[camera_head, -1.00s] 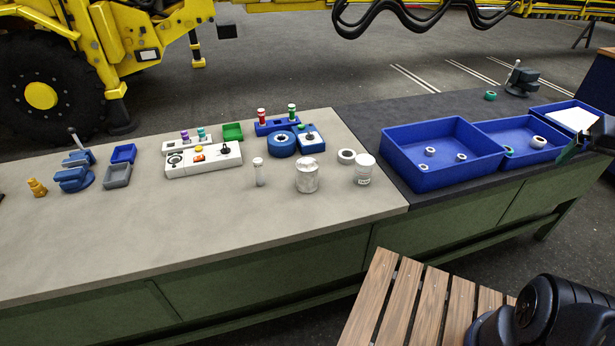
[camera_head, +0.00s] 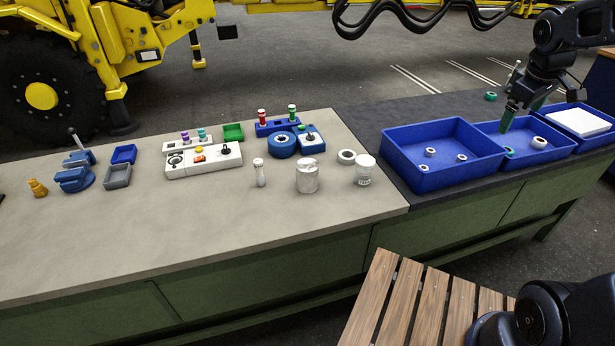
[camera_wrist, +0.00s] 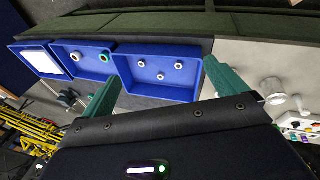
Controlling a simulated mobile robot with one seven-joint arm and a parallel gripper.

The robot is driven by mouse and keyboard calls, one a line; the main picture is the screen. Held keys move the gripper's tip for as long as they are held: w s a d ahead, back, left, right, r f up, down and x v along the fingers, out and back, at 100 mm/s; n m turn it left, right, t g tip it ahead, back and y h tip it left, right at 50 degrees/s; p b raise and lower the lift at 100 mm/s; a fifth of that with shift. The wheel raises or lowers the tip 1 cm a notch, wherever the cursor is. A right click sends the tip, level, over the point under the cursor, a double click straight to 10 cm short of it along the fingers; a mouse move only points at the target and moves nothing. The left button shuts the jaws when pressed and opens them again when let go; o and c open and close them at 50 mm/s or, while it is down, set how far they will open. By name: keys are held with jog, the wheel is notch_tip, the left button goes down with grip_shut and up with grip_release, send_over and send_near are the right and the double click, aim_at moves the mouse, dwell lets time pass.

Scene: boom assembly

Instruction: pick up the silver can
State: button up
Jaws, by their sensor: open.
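The silver can (camera_head: 307,176) stands upright on the pale bench top, near its front edge, in the head view. My gripper (camera_head: 522,110) is open and empty above the middle blue bin, far to the right of the can. In the wrist view its green fingers (camera_wrist: 160,85) are spread wide apart.
A large blue bin (camera_head: 386,148) and a middle blue bin (camera_head: 482,128) hold rings. A tray with a white block (camera_head: 580,122) stands at the far right. Behind the can are a white ring (camera_head: 347,157), a blue round part (camera_head: 282,143) and control boxes (camera_head: 204,160). The bench's left front is clear.

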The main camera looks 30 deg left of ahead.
jog(key=w+a+f+n, duration=0.2)
jog(key=w+a+n, duration=0.15)
jog(key=a, duration=0.45)
jog(key=w+a+f+n, duration=0.2)
jog(key=a+n, duration=0.2)
jog(key=a, duration=0.3)
jog(key=n, duration=1.6)
send_near(307, 165)
jog(key=shift+w+d+f+t, duration=0.2)
jog(key=shift+w+f+t, duration=0.1)
jog(key=shift+w+f, duration=0.3)
jog(key=shift+s+a+f, duration=0.1)
jog(key=shift+a+f, duration=0.05)
jog(key=shift+f+n, duration=0.25)
jog(key=x, duration=0.5)
jog(key=shift+a, duration=0.1)
jog(key=shift+s+x, duration=0.15)
jog(key=shift+x, duration=1.15)
jog(key=shift+s+x, duration=0.15)
jog(key=shift+x, duration=1.2)
jog(key=c, duration=1.4)
